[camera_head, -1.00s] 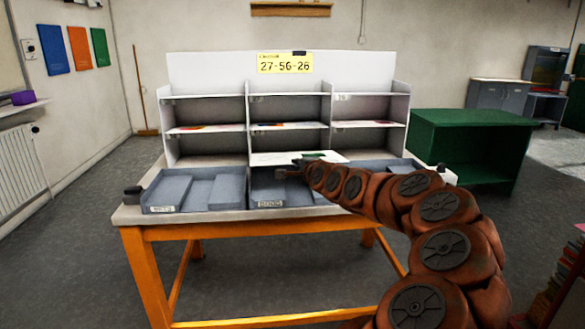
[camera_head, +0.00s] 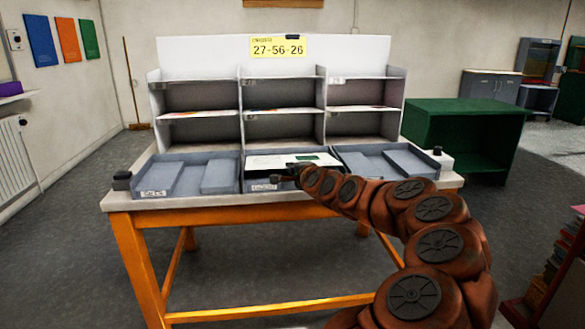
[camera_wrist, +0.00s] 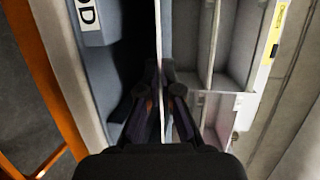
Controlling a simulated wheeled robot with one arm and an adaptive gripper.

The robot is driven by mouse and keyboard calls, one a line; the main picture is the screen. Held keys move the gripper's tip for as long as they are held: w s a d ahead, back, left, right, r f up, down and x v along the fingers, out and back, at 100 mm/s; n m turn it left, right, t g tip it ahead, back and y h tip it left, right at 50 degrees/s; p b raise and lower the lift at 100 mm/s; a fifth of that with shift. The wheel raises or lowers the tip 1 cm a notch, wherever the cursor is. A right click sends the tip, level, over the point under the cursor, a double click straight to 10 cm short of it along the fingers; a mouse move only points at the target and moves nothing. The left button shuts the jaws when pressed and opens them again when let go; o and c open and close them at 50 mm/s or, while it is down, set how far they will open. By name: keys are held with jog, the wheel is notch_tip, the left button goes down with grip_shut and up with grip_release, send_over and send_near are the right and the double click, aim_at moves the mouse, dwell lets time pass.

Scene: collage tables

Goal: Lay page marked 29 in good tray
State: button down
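A white page (camera_head: 268,162) with a green patch shows in the head view over the middle tray (camera_head: 300,183), and its printed number cannot be read. My gripper (camera_head: 279,178) is at the page's near edge. In the wrist view the page (camera_wrist: 164,35) appears edge-on as a thin pale strip between the two fingers of my gripper (camera_wrist: 165,95), which look shut on it. The middle tray (camera_wrist: 110,70) shows a label ending in "OD" there. The page looks level, and I cannot tell whether it touches the tray floor.
A left tray (camera_head: 155,180) and a right tray (camera_head: 425,168) flank the middle one on the orange-legged table (camera_head: 225,221). A white shelf rack (camera_head: 283,77) with several compartments stands behind, under a yellow sign reading 27-56-26 (camera_head: 278,47). A green cabinet (camera_head: 465,110) is at right.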

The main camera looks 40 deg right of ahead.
jog(key=c, duration=1.2)
grip_release()
jog(key=shift+c, duration=0.2)
jog(key=shift+s, duration=0.15)
jog(key=v, duration=1.1)
jog(key=shift+s, duration=0.35)
jog(key=shift+a, duration=0.1)
